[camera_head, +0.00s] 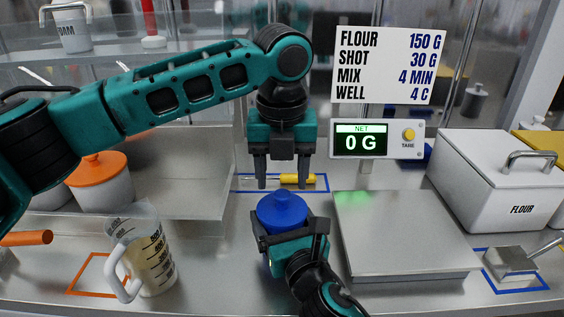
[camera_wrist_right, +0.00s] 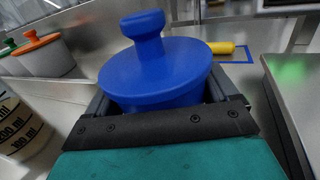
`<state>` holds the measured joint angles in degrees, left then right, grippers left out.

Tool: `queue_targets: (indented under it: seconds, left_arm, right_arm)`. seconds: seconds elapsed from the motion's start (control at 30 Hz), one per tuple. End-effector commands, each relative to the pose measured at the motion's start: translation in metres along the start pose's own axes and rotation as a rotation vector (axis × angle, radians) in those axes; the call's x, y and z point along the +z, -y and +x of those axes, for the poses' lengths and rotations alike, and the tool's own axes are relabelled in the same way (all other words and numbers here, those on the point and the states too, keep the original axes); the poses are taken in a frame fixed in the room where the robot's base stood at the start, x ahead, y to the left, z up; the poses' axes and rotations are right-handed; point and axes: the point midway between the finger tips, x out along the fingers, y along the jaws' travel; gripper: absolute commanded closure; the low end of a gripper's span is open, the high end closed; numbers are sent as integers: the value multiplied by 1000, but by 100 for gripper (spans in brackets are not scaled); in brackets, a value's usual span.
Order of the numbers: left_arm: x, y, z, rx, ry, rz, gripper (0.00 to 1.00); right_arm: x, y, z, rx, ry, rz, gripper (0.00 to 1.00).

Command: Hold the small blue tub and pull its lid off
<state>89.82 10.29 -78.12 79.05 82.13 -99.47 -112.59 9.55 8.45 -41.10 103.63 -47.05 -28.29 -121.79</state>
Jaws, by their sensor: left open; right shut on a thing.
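The small blue tub (camera_wrist_right: 160,99) has its blue lid (camera_head: 283,212) with a raised knob on top. It stands upright on the steel counter in the middle of the head view. The lid sits on the tub and also shows in the right wrist view (camera_wrist_right: 155,70). My right gripper (camera_head: 290,245) is shut on the tub's body below the lid, from the near side. My left gripper (camera_head: 282,180) is open and empty, pointing down above and behind the tub, apart from the lid. Most of the tub's body is hidden by my right gripper and the lid.
A measuring jug (camera_head: 150,255) stands left of the tub. A steel scale plate (camera_head: 400,235) lies close on the right. A yellow-handled tool (camera_head: 298,179) lies behind in a blue outline. A flour bin (camera_head: 500,170) and a scoop (camera_head: 512,262) are at the right.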

Motion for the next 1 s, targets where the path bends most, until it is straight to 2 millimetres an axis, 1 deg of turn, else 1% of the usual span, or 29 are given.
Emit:
queue_targets:
  seconds: [0.03, 0.2, 0.4, 0.7, 0.93, 1.0]
  left_arm:
    - [0, -1, 7, 3, -2, -1, 43]
    - [0, 0, 28, 0, -3, -3, 43]
    - [0, 0, 47, 0, -2, -2, 43]
    - [-1, 0, 62, 2, -3, -2, 43]
    - [0, -1, 63, 3, -1, -6, 43]
    - [0, -1, 63, 3, -1, -7, 49]
  right_arm:
    - [-1, 0, 0, 0, -3, 2, 58]
    - [-1, 0, 0, 0, -3, 2, 58]
    - [-1, 0, 0, 0, -3, 2, 58]
    - [-1, -1, -1, 3, -1, 2, 58]
    - [0, -3, -1, 7, 4, 2, 58]
    - [0, -3, -1, 8, 5, 3, 58]
